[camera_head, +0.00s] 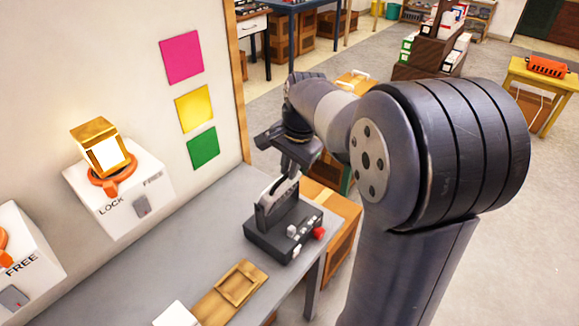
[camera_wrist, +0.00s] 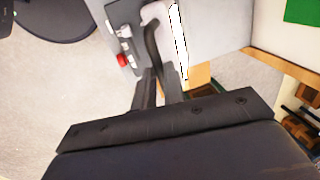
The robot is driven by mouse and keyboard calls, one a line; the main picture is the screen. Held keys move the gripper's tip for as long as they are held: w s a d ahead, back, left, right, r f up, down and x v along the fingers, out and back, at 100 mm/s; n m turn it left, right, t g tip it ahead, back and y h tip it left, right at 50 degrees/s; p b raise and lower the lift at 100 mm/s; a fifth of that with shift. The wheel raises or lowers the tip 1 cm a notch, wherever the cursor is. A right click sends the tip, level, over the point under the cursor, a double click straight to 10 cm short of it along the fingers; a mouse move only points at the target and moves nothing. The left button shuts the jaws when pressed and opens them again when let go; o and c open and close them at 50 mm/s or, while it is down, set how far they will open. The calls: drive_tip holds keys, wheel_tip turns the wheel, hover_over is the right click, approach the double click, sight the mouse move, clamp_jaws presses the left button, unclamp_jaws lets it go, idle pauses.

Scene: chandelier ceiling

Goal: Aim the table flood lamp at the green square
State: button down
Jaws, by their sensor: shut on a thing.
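The green square (camera_head: 203,148) is on the white wall, below a yellow square and a magenta square. It also shows at the top right of the wrist view (camera_wrist: 303,10). A dark grey device (camera_head: 283,232) with a red knob and small switches stands on the grey table; it seems to be the table flood lamp. In the wrist view, a bright white strip (camera_wrist: 178,40) shows along its side, seen nearly edge-on. My gripper (camera_head: 284,178) is shut on the dark curved handle (camera_wrist: 152,45) at its top. The fingers partly hide the handle; the lamp's front is hidden in the head view.
A gold lamp (camera_head: 101,146) sits on a white wall box (camera_head: 120,190) marked LOCK and FREE; a similar box (camera_head: 25,262) is at the far left. A wooden tray (camera_head: 232,294) lies on the table (camera_head: 190,235). A wooden post edges the wall's right end.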

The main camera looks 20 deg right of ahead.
drive_tip(key=shift+r, duration=0.1)
drive_tip(key=shift+w+a+r+g+p, duration=0.2)
drive_tip(key=shift+w+r+g+p, duration=0.1)
drive_tip(key=shift+p, duration=0.85)
drive_tip(key=w+a+g+h+p, duration=0.1)
drive_tip(key=p, duration=0.3)
drive_tip(key=shift+w+r, duration=0.15)
drive_tip(key=shift+r, duration=0.05)
drive_tip(key=shift+w+a+f+g+h+p, duration=0.1)
drive_tip(key=shift+w+a+g+h+p, duration=0.3)
drive_tip(key=shift+p, duration=0.3)
drive_tip(key=shift+w+a+f, duration=0.15)
drive_tip(key=shift+w+a, duration=0.05)
drive_tip(key=shift+w, duration=0.25)
drive_tip(key=c, duration=1.5)
unclamp_jaws()
